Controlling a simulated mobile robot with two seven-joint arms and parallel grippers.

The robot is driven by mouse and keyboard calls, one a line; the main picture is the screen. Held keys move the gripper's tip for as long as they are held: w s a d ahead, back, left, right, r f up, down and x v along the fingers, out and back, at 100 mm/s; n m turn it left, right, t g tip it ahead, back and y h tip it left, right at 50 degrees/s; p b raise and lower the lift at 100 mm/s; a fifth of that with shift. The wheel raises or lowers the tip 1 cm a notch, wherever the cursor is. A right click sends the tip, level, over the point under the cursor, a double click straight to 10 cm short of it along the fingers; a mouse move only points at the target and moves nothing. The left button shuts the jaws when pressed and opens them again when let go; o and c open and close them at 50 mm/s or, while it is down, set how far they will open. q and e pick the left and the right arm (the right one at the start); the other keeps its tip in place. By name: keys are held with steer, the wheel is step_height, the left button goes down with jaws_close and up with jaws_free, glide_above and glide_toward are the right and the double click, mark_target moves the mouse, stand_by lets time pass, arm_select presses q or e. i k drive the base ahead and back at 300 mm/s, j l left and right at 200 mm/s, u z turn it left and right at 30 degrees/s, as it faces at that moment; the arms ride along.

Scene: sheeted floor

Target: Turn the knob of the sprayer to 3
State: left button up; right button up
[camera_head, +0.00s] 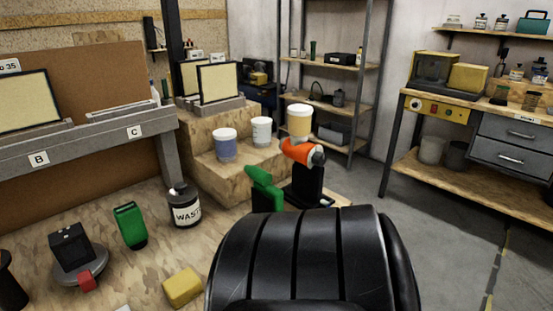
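The sprayer (301,151) stands right of centre in the head view. It has an orange body and a translucent cup with yellowish contents and a white lid (300,122) on top. A grey and black round part, which looks like the knob (317,157), shows at its right end. Its markings and setting are too small to read. A black upright piece (306,184) is below the body; I cannot tell whether it is a handle or a stand. Neither of my grippers shows in this view.
A green and black item (265,189) is close left of the sprayer. Two lidded cups (224,144) (261,131) stand on a wooden step behind. A waste jar (185,207), a green item (131,225) and a yellow block (182,287) are on the wooden surface at left.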

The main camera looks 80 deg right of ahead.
mark_target(319, 158)
steer(key=z, duration=2.85)
steer(key=i+l, duration=0.1)
steer(key=l, duration=0.9)
steer(key=i+l, duration=0.15)
steer(key=l, duration=0.35)
